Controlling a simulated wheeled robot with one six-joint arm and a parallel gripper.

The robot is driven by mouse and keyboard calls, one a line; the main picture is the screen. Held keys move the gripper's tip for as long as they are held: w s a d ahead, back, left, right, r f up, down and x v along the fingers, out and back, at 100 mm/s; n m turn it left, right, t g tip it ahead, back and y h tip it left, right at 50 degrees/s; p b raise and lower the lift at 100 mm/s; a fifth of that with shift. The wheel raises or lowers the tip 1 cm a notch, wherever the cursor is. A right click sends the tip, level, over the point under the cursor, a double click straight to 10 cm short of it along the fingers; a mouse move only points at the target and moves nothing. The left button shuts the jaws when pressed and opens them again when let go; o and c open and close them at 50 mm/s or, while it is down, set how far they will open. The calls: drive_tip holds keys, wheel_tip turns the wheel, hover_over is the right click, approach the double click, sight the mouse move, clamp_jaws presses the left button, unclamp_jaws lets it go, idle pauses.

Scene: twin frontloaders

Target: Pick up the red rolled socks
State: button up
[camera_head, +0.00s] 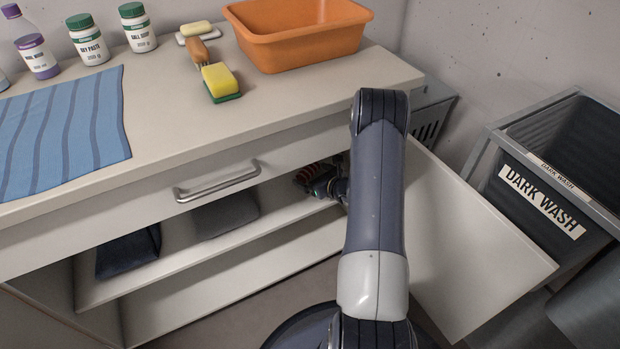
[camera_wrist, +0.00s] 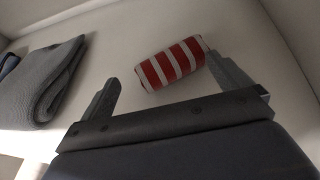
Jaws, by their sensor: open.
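The red rolled socks (camera_wrist: 172,64) show in the wrist view as a red roll with white stripes, lying on the pale shelf. My gripper (camera_wrist: 168,88) is open, its two fingers apart. The socks lie just ahead of the gap between the fingers, with their right end close to the right finger. I cannot tell whether that finger touches them. In the head view my gripper (camera_head: 335,185) reaches into the shelf under the counter, mostly hidden by my arm. A bit of red there (camera_head: 310,172) may be the socks.
Grey folded cloth (camera_head: 226,214) and dark folded cloth (camera_head: 128,250) lie on the same shelf, left of my gripper. The closed drawer (camera_head: 217,182) is above. An open cabinet door (camera_head: 465,250) stands right of my arm. A dark wash bin (camera_head: 545,200) stands farther right.

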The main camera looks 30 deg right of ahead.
sight(310, 174)
drive_tip(key=b+x, duration=0.1)
drive_tip(key=x, duration=0.3)
drive_tip(key=shift+w+a+f, duration=0.1)
drive_tip(key=shift+w+a, duration=0.05)
drive_tip(key=shift+w, duration=0.1)
drive_tip(key=c, duration=0.8)
